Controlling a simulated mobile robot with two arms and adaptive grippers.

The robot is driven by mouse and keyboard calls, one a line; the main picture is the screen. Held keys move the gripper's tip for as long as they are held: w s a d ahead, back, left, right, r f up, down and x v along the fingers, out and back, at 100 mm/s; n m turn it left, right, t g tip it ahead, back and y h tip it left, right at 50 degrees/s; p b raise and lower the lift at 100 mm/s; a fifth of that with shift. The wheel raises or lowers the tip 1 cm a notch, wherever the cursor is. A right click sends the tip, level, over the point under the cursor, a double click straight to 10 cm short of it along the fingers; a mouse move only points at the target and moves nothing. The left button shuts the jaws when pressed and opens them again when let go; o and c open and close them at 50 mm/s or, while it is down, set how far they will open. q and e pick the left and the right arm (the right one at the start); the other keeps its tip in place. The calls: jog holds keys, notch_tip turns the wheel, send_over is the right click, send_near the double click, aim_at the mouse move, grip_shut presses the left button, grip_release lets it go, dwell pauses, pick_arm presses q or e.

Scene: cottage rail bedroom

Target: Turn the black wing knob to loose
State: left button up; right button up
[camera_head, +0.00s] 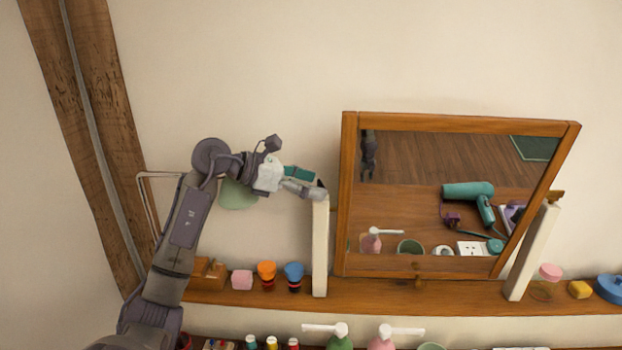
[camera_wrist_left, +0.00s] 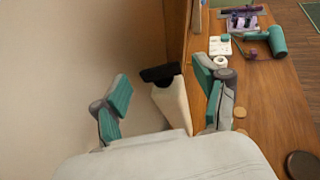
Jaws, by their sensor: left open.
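The black wing knob (camera_wrist_left: 160,73) sits at the top of a pale post (camera_wrist_left: 172,104) beside the wooden mirror frame. In the left wrist view it lies crosswise in the space between my two fingers, with visible gaps on both sides. My left gripper (camera_head: 311,183) is open at the post's top in the head view, where it hides most of the knob. The gripper also shows in the left wrist view (camera_wrist_left: 163,82), its teal-padded fingers apart. The tilting mirror (camera_head: 440,200) stands right of the post. My right gripper is out of view.
A wooden shelf (camera_head: 390,293) runs below the mirror. A pink block (camera_head: 242,280), an orange-topped item (camera_head: 266,270) and a blue-topped item (camera_head: 293,272) stand left of the post. The wall is close behind. Pump bottles stand lower down, at the front.

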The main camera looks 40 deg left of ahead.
pick_arm(q)
jog(key=shift+c, duration=0.2)
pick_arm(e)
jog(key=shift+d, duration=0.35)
pick_arm(q)
jog(key=c, duration=1.1)
jog(key=n+t+y+b, duration=0.1)
jog(key=n+y+b, duration=0.1)
jog(key=y, duration=0.1)
jog(key=d+n+t+y+b, duration=0.1)
jog(key=n+y+b, duration=0.2)
jog(key=shift+s+d+f+b, duration=0.1)
jog(key=shift+s+f+b, duration=0.05)
jog(key=shift+b, duration=0.2)
jog(key=shift+d+n+y+b, duration=0.2)
jog(key=shift+n+y+b, duration=0.2)
jog(key=shift+n+y, duration=0.95)
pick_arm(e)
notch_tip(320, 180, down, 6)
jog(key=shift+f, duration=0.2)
pick_arm(q)
jog(key=o, duration=1.1)
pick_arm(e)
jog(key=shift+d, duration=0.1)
pick_arm(q)
jog(key=shift+o, duration=0.2)
